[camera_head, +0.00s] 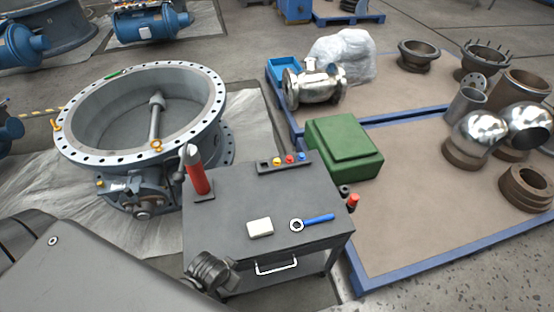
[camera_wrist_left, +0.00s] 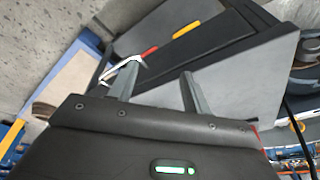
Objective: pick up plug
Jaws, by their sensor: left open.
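My right gripper is not in view.
The grey cart (camera_head: 225,222) carries a red-handled tool (camera_head: 195,172), a white block (camera_head: 260,227) and a blue-handled wrench (camera_head: 315,220). A red-topped item (camera_head: 353,199) is at its right edge. A large flanged valve (camera_head: 85,137) stands left, a green case (camera_head: 345,148) behind right.

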